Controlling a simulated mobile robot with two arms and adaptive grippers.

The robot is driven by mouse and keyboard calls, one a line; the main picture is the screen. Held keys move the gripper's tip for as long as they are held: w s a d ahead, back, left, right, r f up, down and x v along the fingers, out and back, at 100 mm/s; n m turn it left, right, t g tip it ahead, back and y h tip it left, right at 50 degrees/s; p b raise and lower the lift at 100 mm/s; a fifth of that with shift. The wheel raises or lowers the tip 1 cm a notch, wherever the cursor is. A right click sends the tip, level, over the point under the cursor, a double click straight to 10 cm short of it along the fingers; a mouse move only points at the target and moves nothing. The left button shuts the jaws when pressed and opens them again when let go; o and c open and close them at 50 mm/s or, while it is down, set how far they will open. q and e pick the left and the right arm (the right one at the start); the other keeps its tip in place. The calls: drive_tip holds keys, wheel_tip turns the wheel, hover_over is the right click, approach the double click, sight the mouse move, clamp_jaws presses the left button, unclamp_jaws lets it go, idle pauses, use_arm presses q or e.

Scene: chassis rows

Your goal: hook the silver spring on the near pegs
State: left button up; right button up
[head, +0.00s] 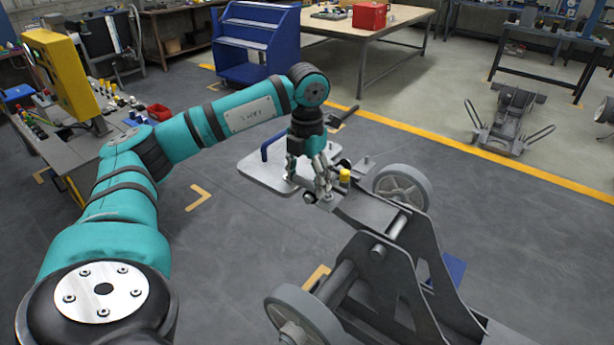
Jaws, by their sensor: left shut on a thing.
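My left gripper (309,186) points down at the front end of the grey chassis (400,240). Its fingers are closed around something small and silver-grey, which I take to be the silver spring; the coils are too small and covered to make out. The fingers are close beside a yellow-capped post (345,175) on the chassis end. The near pegs cannot be told apart clearly from the other small grey parts there. My right gripper is not in view.
A grey plate with a blue handle (255,172) lies behind the gripper. Chassis wheels (403,186) and (300,316) stand at either side. A control desk with a yellow panel (62,75) is left. Another chassis (508,118) lies far right.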

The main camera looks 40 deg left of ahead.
use_arm(q)
drive_tip(key=shift+f+b, duration=0.4)
drive_tip(key=shift+f, duration=0.3)
drive_tip(key=o, duration=1.2)
drive_tip(key=shift+a, duration=0.1)
drive_tip(key=shift+w, duration=0.1)
drive_tip(key=shift+r, duration=0.15)
wheel_tip(320, 180, up, 10)
drive_tip(key=shift+r, duration=0.7)
